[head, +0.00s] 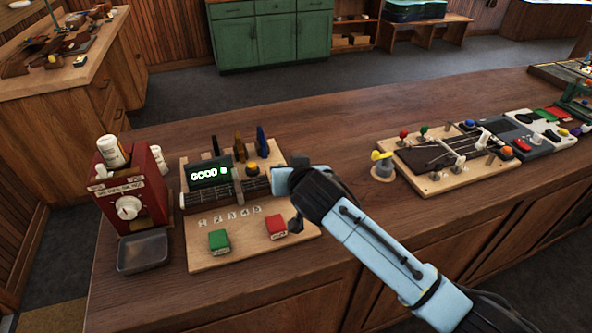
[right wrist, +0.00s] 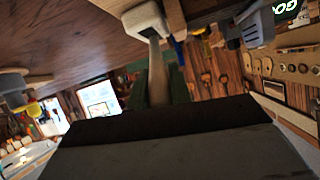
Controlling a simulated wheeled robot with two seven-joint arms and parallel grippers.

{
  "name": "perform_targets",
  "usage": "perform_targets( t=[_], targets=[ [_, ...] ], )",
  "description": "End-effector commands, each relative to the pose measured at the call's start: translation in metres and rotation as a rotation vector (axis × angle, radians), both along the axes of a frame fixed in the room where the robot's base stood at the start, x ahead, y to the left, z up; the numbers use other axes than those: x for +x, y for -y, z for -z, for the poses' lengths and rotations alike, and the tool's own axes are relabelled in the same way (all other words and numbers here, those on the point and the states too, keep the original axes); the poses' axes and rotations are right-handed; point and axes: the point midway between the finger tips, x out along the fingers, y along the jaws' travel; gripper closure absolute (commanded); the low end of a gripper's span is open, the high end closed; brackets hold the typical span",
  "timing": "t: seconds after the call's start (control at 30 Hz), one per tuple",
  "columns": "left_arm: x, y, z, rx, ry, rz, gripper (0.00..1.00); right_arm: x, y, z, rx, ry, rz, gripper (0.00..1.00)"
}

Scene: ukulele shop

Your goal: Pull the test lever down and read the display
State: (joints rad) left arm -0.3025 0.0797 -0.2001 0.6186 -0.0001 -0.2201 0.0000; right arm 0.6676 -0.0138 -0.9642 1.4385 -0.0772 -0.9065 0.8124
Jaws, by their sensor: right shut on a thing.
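The test board (head: 200,255) lies on the bench and carries the display (head: 209,174). The display is lit and reads "GOOD" with a small green mark beside it; part of it shows in the right wrist view (right wrist: 287,10). My right gripper (head: 284,182) is at the board's right edge, its arm coming in from the lower right. In the right wrist view a pale lever (right wrist: 157,70) runs between its dark fingers, and the gripper is shut on it. In the head view the gripper and arm hide the lever. My left gripper is not in view.
A green block (head: 219,241) and a red block (head: 277,227) sit at the board's front. A red box with a dial (head: 150,205) and a grey tray (head: 142,251) stand at left. A wooden board with pegs (head: 440,185) lies at right. Bare bench lies behind.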

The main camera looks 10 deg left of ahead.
Motion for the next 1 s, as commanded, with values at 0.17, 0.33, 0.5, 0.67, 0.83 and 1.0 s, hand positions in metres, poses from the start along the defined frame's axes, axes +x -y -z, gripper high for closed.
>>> perform_targets(
  t=[0.17,0.33,0.5,0.67,0.83,1.0],
  targets=[
    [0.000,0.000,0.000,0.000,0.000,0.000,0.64,0.000,0.000,-0.002,0.003,0.003,-0.001,1.00],
    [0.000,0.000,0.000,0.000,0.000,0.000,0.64,0.000,0.000,-0.001,0.003,0.001,0.000,0.65],
    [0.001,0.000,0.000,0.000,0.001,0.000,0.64,0.000,0.001,0.000,0.002,-0.001,0.001,0.58],
    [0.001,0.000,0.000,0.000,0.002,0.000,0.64,-0.001,0.001,0.000,0.001,-0.002,0.001,0.58],
    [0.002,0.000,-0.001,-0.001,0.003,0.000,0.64,-0.007,0.004,-0.003,0.001,-0.003,0.001,0.58],
    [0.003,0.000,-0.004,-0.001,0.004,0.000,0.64,-0.026,0.013,-0.014,0.003,-0.003,0.001,0.58]
  ],
)
